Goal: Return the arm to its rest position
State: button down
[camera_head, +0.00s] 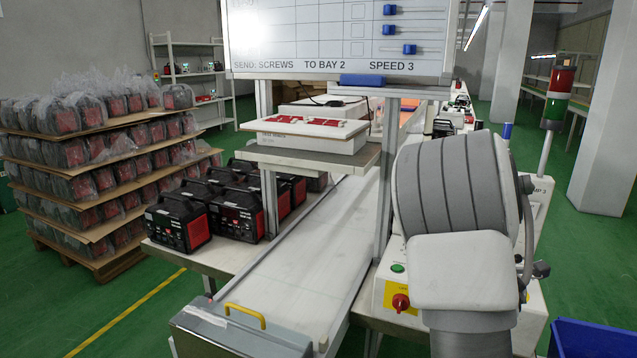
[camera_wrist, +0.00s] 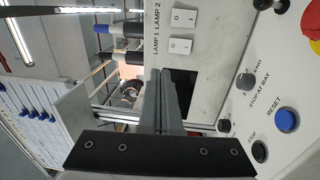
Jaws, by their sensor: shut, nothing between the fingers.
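My arm (camera_head: 465,230) rises at the right of the head view, folded, with grey padded links in front of the white control cabinet. My gripper is hidden behind it there. In the wrist view my gripper (camera_wrist: 172,76) shows its dark fingers together, with nothing between them. The fingers point towards the control panel (camera_wrist: 215,60), which fills the right of that view. Whether they touch anything is hard to tell; they appear apart from the panel's switches.
A conveyor (camera_head: 300,265) runs left of my arm. Black-red power stations (camera_head: 178,222) stand beside it. A signal tower (camera_head: 558,95) and blue bin (camera_head: 592,338) are right.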

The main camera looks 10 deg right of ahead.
jog(key=s+a+r+m+g+y+p, duration=0.3)
jog(key=s+a+m+y, duration=0.15)
jog(key=a, duration=0.55)
jog(key=s+a+r+m+g+y+p, duration=0.3)
jog(key=s+a+m+y, duration=0.15)
jog(key=a, duration=0.55)
jog(key=s+a+r+m+g+p, duration=0.1)
jog(key=s+a+g+p, duration=0.1)
jog(key=s+a, duration=0.4)
jog(key=s+a+r+m+g+y+p, duration=0.1)
jog(key=s+a, duration=0.5)
jog(key=s, duration=0.7)
jog(key=shift+s+a+r+g+p, duration=0.15)
jog(key=shift+s+r+g+p, duration=0.1)
jog(key=shift+r+g+p, duration=0.4)
